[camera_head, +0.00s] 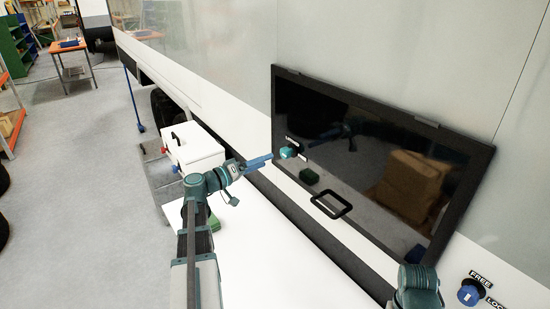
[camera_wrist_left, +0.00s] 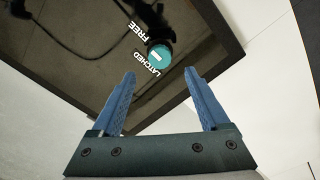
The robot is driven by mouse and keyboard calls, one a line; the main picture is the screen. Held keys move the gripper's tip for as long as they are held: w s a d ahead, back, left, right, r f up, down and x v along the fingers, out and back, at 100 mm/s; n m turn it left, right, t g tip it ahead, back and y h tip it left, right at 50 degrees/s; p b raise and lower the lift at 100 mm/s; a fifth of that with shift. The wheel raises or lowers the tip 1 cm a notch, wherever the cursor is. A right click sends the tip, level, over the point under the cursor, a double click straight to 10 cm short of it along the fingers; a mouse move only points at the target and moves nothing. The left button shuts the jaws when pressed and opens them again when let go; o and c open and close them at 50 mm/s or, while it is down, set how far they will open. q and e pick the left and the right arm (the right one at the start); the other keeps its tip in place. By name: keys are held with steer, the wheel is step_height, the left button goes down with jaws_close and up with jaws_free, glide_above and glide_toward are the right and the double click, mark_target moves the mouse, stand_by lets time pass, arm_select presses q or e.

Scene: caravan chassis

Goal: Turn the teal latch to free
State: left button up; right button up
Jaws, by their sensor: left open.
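The teal latch (camera_head: 287,152) is a round knob on the lower left part of a dark, black-framed window (camera_head: 483,172). In the left wrist view the teal latch (camera_wrist_left: 160,58) has a white mark, with the words FREE and LATCHED beside it. The mark lies closer to LATCHED, but its exact setting is hard to tell. My left gripper (camera_head: 268,160) is just left of the latch in the head view. In the wrist view my left gripper (camera_wrist_left: 160,74) is open and empty, and the latch appears between and beyond its blue fingertips. My right gripper is not in view.
A black handle (camera_head: 331,204) sticks out low on the window. A blue knob (camera_head: 470,293) labelled FREE and LOC… is on the wall at lower right. A white box (camera_head: 196,146) stands behind my left arm. Grey floor (camera_head: 80,190) is open at left.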

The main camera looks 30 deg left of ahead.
arm_select(q)
steer(key=shift+v, duration=2.5)
steer(key=d+f+m+g, duration=0.2)
steer(key=d+f+g, duration=0.4)
steer(key=d, duration=0.5)
steer(key=d+f+m+g, duration=0.1)
steer(key=d+f+g, duration=0.3)
steer(key=d+f, duration=0.55)
steer(key=s+d+f+m+g+y+b, duration=0.1)
steer(key=s+d+f+m+g+y, duration=0.2)
steer(key=s+d, duration=0.4)
steer(key=s+d+f+m+g+y+b, duration=0.1)
steer(key=s+d+f+m+g+y, duration=0.2)
steer(key=d, duration=1.2)
steer(key=s+f+y, duration=0.2)
steer(key=s+f, duration=0.1)
steer(key=s, duration=0.1)
steer(key=shift+s+g, duration=0.3)
steer(key=shift+g, duration=0.1)
